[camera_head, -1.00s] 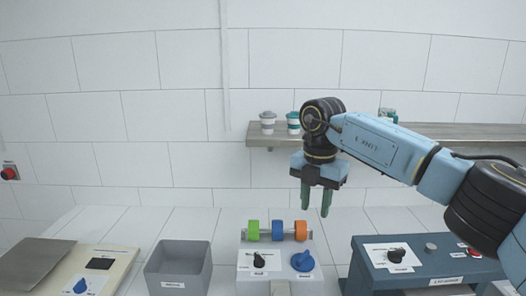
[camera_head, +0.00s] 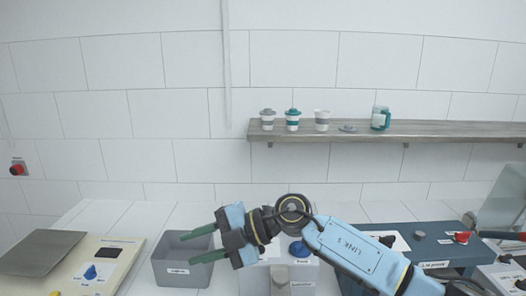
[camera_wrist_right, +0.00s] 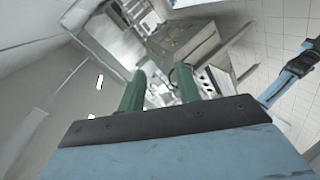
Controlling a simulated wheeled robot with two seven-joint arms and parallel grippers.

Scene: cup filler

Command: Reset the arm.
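My right gripper (camera_head: 188,248) is low in the head view, its green fingers pointing left in front of the grey bin. The fingers are apart with nothing between them. The right wrist view also shows the gripper (camera_wrist_right: 160,78) with a clear gap between the fingers. The right arm comes in from the bottom right. My left gripper does not show in the head view. A blue and black arm part of mine is at the right of the wrist view; I cannot make out a gripper on it.
The grey bin (camera_head: 178,274) is behind the fingers. A panel with a blue knob (camera_head: 299,249) is partly hidden by my arm. A blue-grey machine (camera_head: 437,245) stands right, a beige one (camera_head: 62,272) left. The wall shelf (camera_head: 455,130) holds cups and a jug (camera_head: 380,118).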

